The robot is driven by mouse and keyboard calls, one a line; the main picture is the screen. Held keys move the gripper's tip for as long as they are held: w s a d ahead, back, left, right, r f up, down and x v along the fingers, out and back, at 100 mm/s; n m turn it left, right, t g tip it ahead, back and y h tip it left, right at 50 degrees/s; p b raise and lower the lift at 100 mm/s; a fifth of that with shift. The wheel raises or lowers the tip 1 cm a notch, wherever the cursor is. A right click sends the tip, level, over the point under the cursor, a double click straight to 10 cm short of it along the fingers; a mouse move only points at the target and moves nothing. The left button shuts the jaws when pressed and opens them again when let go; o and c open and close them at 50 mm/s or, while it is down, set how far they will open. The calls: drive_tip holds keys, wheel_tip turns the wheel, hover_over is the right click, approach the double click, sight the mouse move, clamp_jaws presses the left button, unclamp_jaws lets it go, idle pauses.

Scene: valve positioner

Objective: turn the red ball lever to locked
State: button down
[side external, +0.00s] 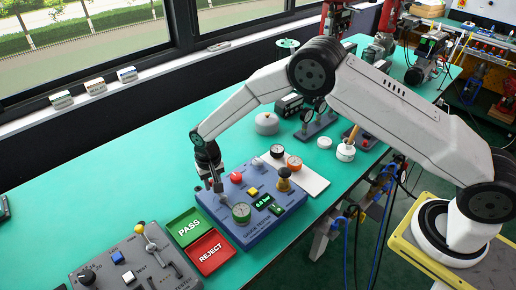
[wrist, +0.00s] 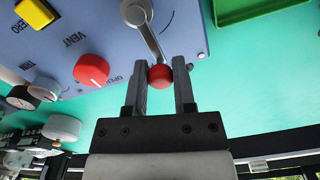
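The silver lever (wrist: 150,38) with a red ball (wrist: 160,76) at its end shows in the wrist view, mounted on the blue panel (wrist: 90,25). It runs from its round pivot down and slightly right to the ball. Part of a label, perhaps OPEN, shows left of the fingers. In the side view my gripper (side external: 216,188) is at the panel's left edge, and the ball is hidden there.
A red knob (wrist: 91,70) and a yellow button (wrist: 36,12) sit on the panel, left of the lever. Green PASS (side external: 187,228) and red REJECT (side external: 210,252) trays lie beside the box in the side view. A grey control box (side external: 135,262) stands nearer.

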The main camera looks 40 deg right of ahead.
drive_tip(key=shift+a+n, duration=0.1)
drive_tip(key=shift+n, duration=0.2)
drive_tip(key=a+n, duration=0.1)
drive_tip(key=n, duration=0.2)
drive_tip(key=shift+s+a, duration=0.15)
drive_tip(key=n, duration=0.1)
drive_tip(key=a+n, duration=0.1)
drive_tip(key=n, duration=0.1)
drive_tip(key=shift+s+a+n, duration=0.1)
drive_tip(key=shift+s+n, duration=0.2)
drive_tip(key=shift+s, duration=0.05)
drive_tip(key=n, duration=0.2)
drive_tip(key=s+a+n, duration=0.1)
drive_tip(key=n, duration=0.1)
drive_tip(key=shift+s, duration=0.15)
drive_tip(key=shift+s+a+n, duration=0.15)
drive_tip(key=shift+s+n, duration=0.05)
drive_tip(key=shift+n, duration=0.5)
drive_tip(key=shift+s+a+n, duration=0.1)
drive_tip(key=shift+s+n, duration=0.1)
drive_tip(key=shift+n, duration=0.5)
drive_tip(key=shift+c, duration=2.2)
unclamp_jaws()
drive_tip(key=shift+r, duration=0.1)
wheel_tip(320, 180, up, 8)
